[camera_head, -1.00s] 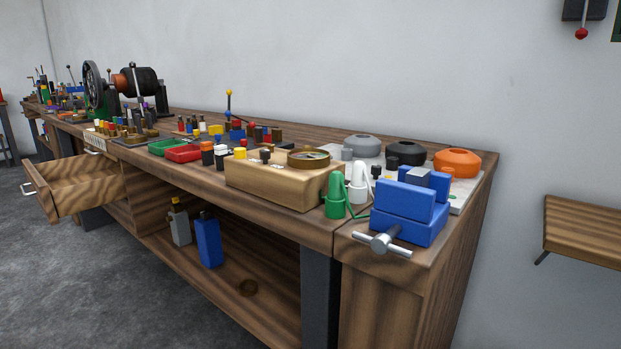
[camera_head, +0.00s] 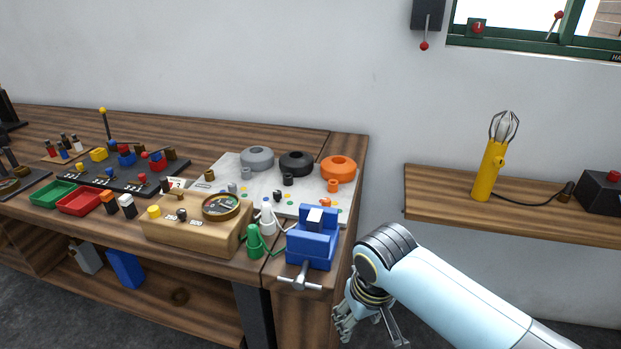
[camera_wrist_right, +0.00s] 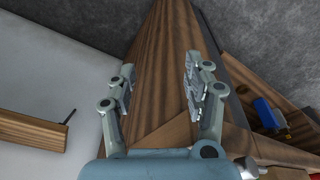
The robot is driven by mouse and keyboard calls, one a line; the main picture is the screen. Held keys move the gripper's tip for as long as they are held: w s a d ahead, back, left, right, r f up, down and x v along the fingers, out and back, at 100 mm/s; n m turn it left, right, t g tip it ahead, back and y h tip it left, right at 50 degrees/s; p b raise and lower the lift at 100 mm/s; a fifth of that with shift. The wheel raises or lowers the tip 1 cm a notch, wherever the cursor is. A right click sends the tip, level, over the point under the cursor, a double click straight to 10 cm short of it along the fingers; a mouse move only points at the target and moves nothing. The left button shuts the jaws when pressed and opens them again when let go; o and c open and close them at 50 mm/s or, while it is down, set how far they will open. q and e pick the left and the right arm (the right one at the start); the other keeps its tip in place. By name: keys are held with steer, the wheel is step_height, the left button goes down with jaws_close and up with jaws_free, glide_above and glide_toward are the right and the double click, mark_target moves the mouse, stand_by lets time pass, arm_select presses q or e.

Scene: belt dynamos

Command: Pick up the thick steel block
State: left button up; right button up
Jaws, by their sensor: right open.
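A small grey metal block (camera_head: 314,219), which looks like the steel block, sits in the top of the blue vise (camera_head: 309,250) at the bench's right front corner. Only its upper part shows; the jaws hide the rest, so I cannot tell its thickness. My right gripper (camera_head: 370,325) is to the right of the vise and lower in the picture, apart from the block. In the right wrist view my right gripper (camera_wrist_right: 160,80) is open, with nothing between its fingers. The block is not seen there. My left gripper is not in view.
A wooden box (camera_head: 190,235) is further left. Grey, black and orange round pieces (camera_head: 338,169) stand behind. A wall shelf (camera_head: 440,216) with a yellow lamp (camera_head: 488,172) is at the right.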

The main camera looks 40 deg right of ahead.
steer(key=w+r+m+p, duration=0.1)
steer(key=w+r+p, duration=0.15)
steer(key=r, duration=0.65)
steer(key=w+r+m+p, duration=0.1)
steer(key=w+r+p, duration=0.15)
steer(key=r, duration=0.65)
step_height(320, 180, up, 5)
steer(key=m+g, duration=0.2)
steer(key=m, duration=0.3)
glide_above(313, 218)
steer(key=shift+s+d+f+y+p, duration=0.1)
steer(key=shift+s+d+y+p, duration=0.1)
steer(key=shift+y+p, duration=0.25)
steer(key=shift+w+f, duration=0.1)
steer(key=shift+f, duration=0.25)
step_height(313, 218, down, 4)
steer(key=shift+f, duration=0.25)
steer(key=f+p, duration=0.1)
steer(key=f, duration=0.4)
steer(key=shift+a+f, duration=0.15)
steer(key=shift+a, duration=0.05)
steer(key=shift+c, duration=0.3)
jaws_close()
